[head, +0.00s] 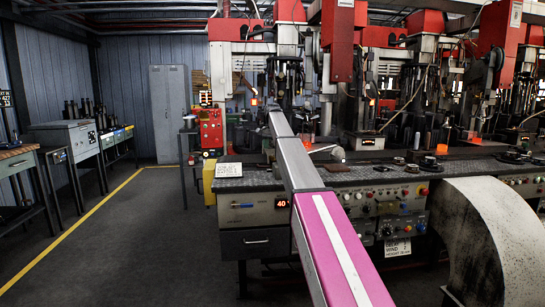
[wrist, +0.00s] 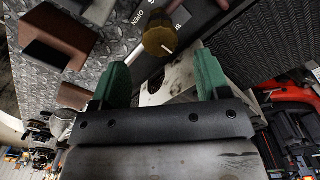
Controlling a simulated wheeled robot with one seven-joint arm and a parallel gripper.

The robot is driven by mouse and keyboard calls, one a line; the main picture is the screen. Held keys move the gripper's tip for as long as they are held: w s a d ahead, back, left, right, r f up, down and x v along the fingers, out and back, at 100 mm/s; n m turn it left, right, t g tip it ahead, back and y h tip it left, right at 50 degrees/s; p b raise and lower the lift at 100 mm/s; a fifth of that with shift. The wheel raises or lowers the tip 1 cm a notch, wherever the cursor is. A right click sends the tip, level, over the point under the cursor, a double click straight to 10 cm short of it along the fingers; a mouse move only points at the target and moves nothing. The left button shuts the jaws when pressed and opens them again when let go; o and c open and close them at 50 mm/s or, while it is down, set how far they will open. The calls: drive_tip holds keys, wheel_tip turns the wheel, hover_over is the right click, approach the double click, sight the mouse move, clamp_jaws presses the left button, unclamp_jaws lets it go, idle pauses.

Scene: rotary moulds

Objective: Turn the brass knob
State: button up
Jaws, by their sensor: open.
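The brass knob (wrist: 159,41) shows at the top middle of the wrist view, a dark golden round knob with a pale pointer line. It sits on a dark panel strip with white lettering that reads "OPEN". My gripper (wrist: 158,80) is open, its two green fingers apart. In the picture the knob lies just beyond the fingertips, roughly in line with the gap between them, and nothing is held. In the head view my arm stretches toward the machine; I cannot make out the knob or my fingers there.
A brown block (wrist: 60,32) lies on the textured metal plate left of the knob. In the head view, red-topped machines (head: 340,40) line the back above a control bench (head: 255,215). A curved speckled housing (head: 490,235) stands at the right. The floor (head: 120,240) at left is clear.

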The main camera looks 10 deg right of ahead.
sight(273, 156)
wheel_tip(273, 156, down, 5)
drive_tip(key=shift+f, duration=0.1)
drive_tip(key=c, duration=0.9)
drive_tip(key=shift+n, duration=0.3)
drive_tip(key=n, duration=0.9)
drive_tip(key=shift+d+n, duration=0.1)
drive_tip(key=shift+n, duration=2.2)
